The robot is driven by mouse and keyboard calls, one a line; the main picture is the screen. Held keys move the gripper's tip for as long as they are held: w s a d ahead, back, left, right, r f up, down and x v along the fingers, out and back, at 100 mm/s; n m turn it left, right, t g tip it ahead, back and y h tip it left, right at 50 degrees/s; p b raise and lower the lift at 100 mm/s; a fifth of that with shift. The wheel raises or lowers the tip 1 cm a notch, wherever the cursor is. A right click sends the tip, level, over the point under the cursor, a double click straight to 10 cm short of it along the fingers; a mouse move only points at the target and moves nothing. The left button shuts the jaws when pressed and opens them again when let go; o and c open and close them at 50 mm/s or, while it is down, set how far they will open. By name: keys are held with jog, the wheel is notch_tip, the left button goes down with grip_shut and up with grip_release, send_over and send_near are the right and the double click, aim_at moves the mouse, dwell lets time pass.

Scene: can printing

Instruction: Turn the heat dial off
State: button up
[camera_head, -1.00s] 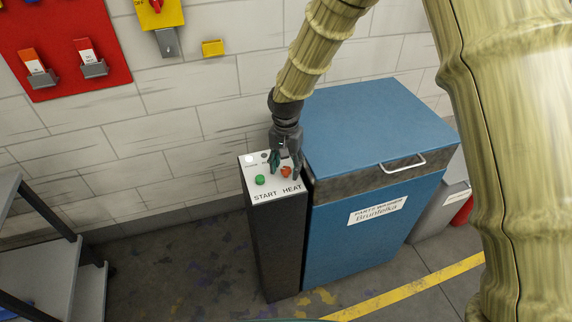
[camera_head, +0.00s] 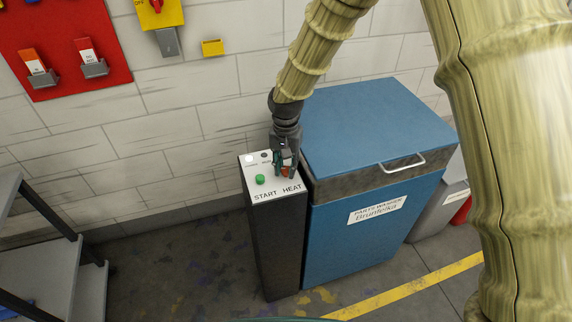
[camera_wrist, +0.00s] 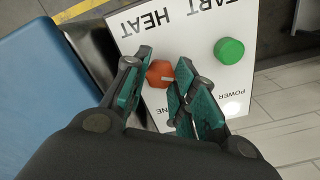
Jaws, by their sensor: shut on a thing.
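The heat dial is an orange-red knob with a pale pointer line. In the wrist view the heat dial (camera_wrist: 159,74) sits between my two fingers, beside the word HEAT on a white panel (camera_wrist: 192,40). In the head view the dial (camera_head: 287,171) is mostly hidden by my gripper (camera_head: 284,167). My gripper also shows in the wrist view (camera_wrist: 158,80), with its teal-padded fingers closed on the dial from both sides. The panel tops a dark narrow pedestal (camera_head: 275,240).
A green START button (camera_head: 260,180) sits on the panel close to my fingers. A white POWER light (camera_head: 249,159) is behind it. A blue parts washer (camera_head: 380,125) stands directly right of the pedestal. A brick wall (camera_head: 195,120) is behind. A grey shelf (camera_head: 50,260) stands at left.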

aim_at(286, 168)
jog(key=n+p, duration=0.2)
jog(key=n, duration=0.3)
jog(key=shift+n, duration=0.4)
jog(key=n+p, duration=0.1)
jog(key=n, duration=0.4)
jog(key=shift+n, duration=0.3)
jog(key=n+p, duration=0.2)
jog(key=n, duration=0.4)
jog(key=n+p, duration=0.1)
jog(key=n, duration=0.4)
jog(key=shift+n, duration=0.3)
jog(key=o, duration=1.1)
jog(key=shift+c, duration=0.2)
notch_tip(286, 168, up, 12)
